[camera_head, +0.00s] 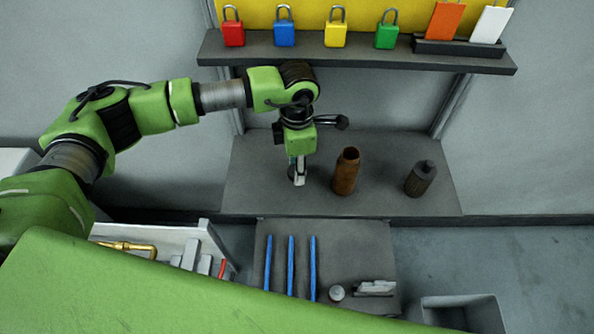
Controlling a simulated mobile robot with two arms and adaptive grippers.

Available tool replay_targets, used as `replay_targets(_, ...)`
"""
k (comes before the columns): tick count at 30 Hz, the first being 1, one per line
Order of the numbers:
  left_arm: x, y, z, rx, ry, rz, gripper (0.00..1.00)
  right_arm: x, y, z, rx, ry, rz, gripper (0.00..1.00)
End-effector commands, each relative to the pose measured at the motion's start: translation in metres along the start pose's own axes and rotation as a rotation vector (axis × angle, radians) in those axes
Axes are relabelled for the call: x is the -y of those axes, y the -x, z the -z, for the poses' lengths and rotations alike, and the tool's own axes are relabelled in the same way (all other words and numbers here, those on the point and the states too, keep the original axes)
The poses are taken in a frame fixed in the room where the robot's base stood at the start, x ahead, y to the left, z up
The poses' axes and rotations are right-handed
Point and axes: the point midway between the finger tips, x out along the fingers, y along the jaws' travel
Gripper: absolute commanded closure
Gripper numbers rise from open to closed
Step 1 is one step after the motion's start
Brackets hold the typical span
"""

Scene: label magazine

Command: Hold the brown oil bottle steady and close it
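The brown oil bottle (346,172) stands upright on the grey shelf in the middle of the camera_head view. Its round mouth is visible at the top and looks uncapped. My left gripper (299,176) points down just left of the bottle, with a small gap between them. Its fingers are seen nearly edge-on, so their opening cannot be made out. A small round pale grey piece (336,293), cap-like in shape, sits on the lower grey surface in front. My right gripper is not in view.
A dark bottle (420,179) stands right of the brown one. Blue sticks (291,266) and a grey metal piece (375,288) lie on the lower surface (350,240). An upper shelf (355,58) with coloured padlocks overhangs behind. An open grey bin (460,302) is at lower right.

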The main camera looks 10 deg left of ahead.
Motion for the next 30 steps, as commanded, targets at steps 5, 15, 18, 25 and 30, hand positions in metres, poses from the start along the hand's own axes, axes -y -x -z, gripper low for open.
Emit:
replay_targets(5,0.032,0.038,0.006,0.004,-0.007,-0.004,0.77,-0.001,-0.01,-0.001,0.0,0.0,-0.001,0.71)
replay_targets(15,0.102,0.074,0.02,0.001,-0.006,-0.001,0.77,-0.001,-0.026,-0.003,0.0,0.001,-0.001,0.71)
replay_targets(18,0.115,0.08,0.022,0.0,-0.004,-0.002,0.77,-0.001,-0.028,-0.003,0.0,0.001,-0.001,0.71)
replay_targets(25,0.127,0.087,0.025,-0.001,0.0,-0.002,0.77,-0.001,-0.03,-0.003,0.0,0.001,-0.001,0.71)
replay_targets(30,0.128,0.088,0.025,-0.001,0.001,-0.001,0.77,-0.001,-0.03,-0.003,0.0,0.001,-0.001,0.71)
